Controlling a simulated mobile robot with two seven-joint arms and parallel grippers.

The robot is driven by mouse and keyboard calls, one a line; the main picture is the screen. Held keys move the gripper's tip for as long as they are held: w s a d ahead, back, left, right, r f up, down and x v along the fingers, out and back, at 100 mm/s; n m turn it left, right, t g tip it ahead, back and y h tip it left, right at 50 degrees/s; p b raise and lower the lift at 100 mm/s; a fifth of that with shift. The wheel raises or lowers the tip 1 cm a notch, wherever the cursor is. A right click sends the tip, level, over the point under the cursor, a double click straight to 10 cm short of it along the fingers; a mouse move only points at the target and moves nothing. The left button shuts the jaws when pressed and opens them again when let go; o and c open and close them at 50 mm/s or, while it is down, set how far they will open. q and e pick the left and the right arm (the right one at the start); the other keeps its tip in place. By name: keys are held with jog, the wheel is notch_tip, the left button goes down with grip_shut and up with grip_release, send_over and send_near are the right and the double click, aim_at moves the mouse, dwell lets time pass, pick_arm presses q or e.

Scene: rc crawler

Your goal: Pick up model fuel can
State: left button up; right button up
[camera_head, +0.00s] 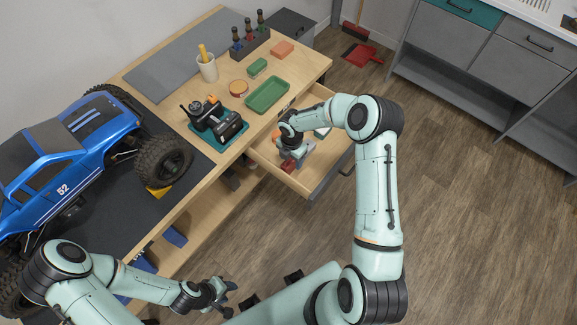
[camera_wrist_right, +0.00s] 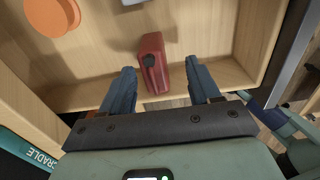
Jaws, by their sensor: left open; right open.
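The model fuel can is a small red block with a dark cap (camera_wrist_right: 153,63), lying in the open wooden drawer. In the head view its red body (camera_head: 288,166) shows near the drawer's front-left corner, partly beside my right gripper (camera_head: 293,158). In the right wrist view my right gripper (camera_wrist_right: 160,78) is open, with one dark finger on each side of the can and a gap to both. I cannot tell how far below the fingertips the can lies. My left gripper (camera_head: 222,294) is open and empty, low over the floor beside the bench.
The drawer (camera_head: 333,170) has raised wooden walls around the can. An orange round object (camera_wrist_right: 52,14) lies in it. On the bench above are a green tray (camera_head: 267,95), a teal cradle with a dark device (camera_head: 218,124), a cup (camera_head: 207,69) and a blue truck (camera_head: 60,160).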

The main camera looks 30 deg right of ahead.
aim_at(289, 164)
jog(key=shift+w+a+f, duration=0.1)
jog(key=shift+w+f, duration=0.1)
jog(key=shift+f, duration=1.2)
jog(key=shift+w+a+f, duration=0.1)
jog(key=shift+w+f, duration=0.1)
jog(key=shift+f, duration=1.15)
jog(key=c, duration=1)
